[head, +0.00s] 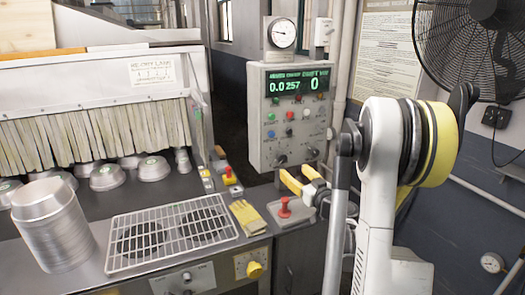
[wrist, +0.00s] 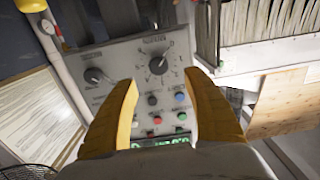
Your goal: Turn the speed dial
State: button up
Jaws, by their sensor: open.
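A grey control panel (head: 262,110) carries two black dials along its bottom: a left dial (head: 281,159) and a right dial (head: 312,153). Their labels are too small to read, so I cannot tell which is the speed dial. In the wrist view the panel appears upside down; the larger-scaled left dial (wrist: 158,65) shows between and beyond my fingertips, and the right dial (wrist: 95,75) lies outside them to the left. My gripper (head: 296,174) is open, its yellow fingers just below and in front of the dials. My gripper (wrist: 162,77) is empty; I see no contact with either dial.
A red mushroom button (head: 284,207) stands on the bench below my gripper. Yellow gloves (head: 247,217), a wire rack (head: 170,235) and stacked pans (head: 52,228) lie to the left. A fan (head: 485,45) hangs right.

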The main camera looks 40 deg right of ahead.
aim_at(283, 160)
jog(key=b+x, duration=0.1)
jog(key=x, duration=0.9)
jog(key=shift+w+d+b, duration=0.2)
jog(key=shift+d+b, duration=0.05)
jog(key=shift+b, duration=0.15)
jog(key=c, duration=1.2)
